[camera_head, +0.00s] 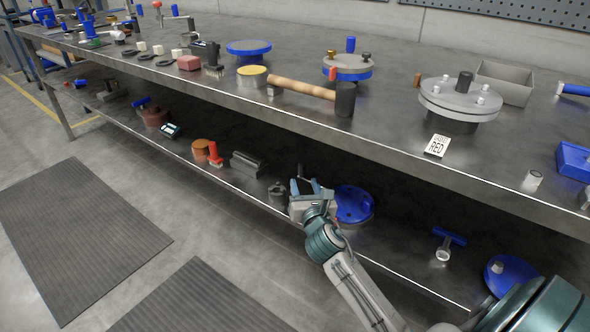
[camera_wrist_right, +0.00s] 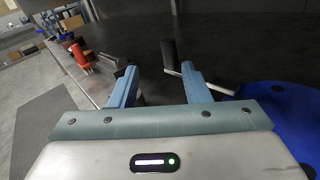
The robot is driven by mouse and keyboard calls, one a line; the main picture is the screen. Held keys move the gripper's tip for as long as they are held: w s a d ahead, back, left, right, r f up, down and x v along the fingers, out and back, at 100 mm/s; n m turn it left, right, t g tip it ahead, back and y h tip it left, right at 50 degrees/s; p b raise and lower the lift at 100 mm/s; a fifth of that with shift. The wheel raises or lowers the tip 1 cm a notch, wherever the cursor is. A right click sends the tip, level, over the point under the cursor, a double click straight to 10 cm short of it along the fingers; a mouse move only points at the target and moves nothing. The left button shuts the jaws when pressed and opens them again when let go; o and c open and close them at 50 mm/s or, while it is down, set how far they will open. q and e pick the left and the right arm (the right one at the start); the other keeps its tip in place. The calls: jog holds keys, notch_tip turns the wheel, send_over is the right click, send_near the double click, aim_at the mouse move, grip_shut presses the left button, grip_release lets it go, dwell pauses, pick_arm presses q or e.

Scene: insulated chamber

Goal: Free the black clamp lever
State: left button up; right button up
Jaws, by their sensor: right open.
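A dark upright handle (camera_wrist_right: 169,54) with a thin pale arm at its foot shows between and beyond my fingers in the right wrist view. It looks like the black clamp lever. In the head view a small dark upright piece (camera_head: 301,173), probably the same part, rises just behind my right gripper. Its base is hidden. My right gripper (camera_head: 305,186) is at the lower shelf, open, with nothing between its fingers; it also shows in the right wrist view (camera_wrist_right: 159,70). I cannot tell whether the fingers touch the handle. My left gripper is not in view.
A blue disc (camera_head: 354,204) lies close right of my gripper. A small grey metal part (camera_head: 277,193) and a dark block (camera_head: 247,164) stand left of it. The upper bench (camera_head: 390,148) overhangs the shelf. A blue-handled tool (camera_head: 446,242) lies farther right, with bare shelf between.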

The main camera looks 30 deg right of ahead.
jog(key=shift+w+d+n+h, duration=0.15)
jog(key=shift+d+n+h, duration=0.2)
jog(key=shift+d, duration=0.2)
jog(key=b+x, duration=0.3)
jog(key=x, duration=0.7)
jog(key=shift+w+d+f, duration=0.1)
jog(key=shift+w+f, duration=0.05)
jog(key=shift+w, duration=0.05)
grip_shut()
